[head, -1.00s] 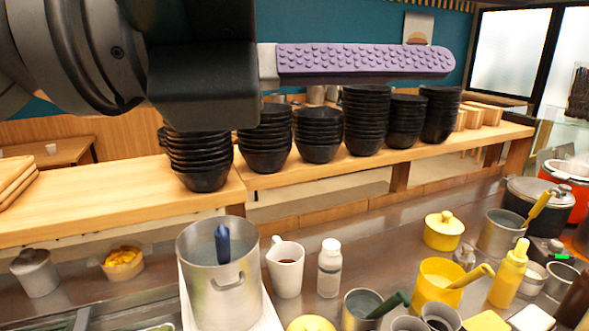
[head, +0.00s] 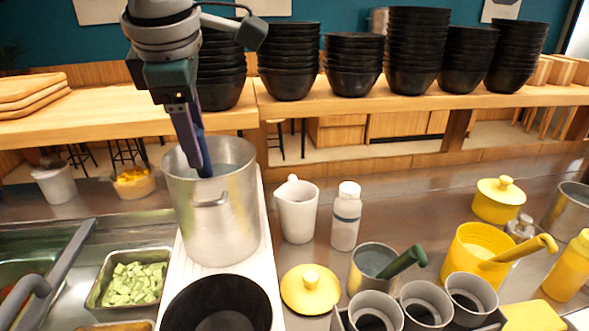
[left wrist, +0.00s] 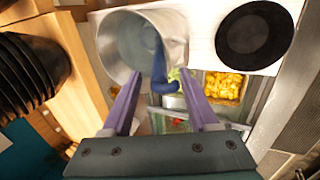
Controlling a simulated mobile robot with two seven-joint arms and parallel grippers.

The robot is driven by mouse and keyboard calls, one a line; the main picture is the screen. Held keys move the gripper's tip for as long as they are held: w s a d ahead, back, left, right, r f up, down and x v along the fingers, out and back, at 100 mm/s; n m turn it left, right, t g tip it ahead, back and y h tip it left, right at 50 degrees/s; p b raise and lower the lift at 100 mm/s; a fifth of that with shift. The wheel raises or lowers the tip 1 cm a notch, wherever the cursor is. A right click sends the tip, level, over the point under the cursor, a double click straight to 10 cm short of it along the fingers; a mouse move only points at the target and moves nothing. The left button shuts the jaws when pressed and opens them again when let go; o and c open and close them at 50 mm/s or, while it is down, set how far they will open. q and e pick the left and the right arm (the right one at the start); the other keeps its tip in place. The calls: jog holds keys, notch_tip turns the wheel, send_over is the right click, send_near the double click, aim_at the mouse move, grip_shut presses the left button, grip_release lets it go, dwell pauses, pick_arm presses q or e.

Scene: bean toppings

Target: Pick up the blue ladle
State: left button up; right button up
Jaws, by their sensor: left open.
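The blue ladle (left wrist: 161,72) leans in a tall silver pot (head: 212,222). In the left wrist view its handle rises over the rim of the pot (left wrist: 112,52) and shows between the two purple fingers. My left gripper (left wrist: 158,78) is open, with one finger on each side of the handle. In the head view my left gripper (head: 203,168) reaches down from above to the pot's mouth, and its fingers largely cover the handle. I cannot tell whether a finger touches it. The ladle's bowl is hidden. My right gripper is not in view.
The pot stands on a white board (head: 268,270) behind a black bowl (head: 218,308). A white pitcher (head: 297,212) and a white bottle (head: 346,218) stand to its right. Stacked black bowls (head: 290,62) line the wooden shelf behind. A tray of green pieces (head: 133,284) sits at left.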

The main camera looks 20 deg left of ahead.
aim_at(202, 172)
pick_arm(q)
jog(key=p+x, duration=0.1)
jog(key=x, duration=0.3)
jog(key=shift+w+a+f, duration=0.1)
jog(key=shift+f, duration=0.1)
jog(key=shift+c, duration=0.2)
grip_shut()
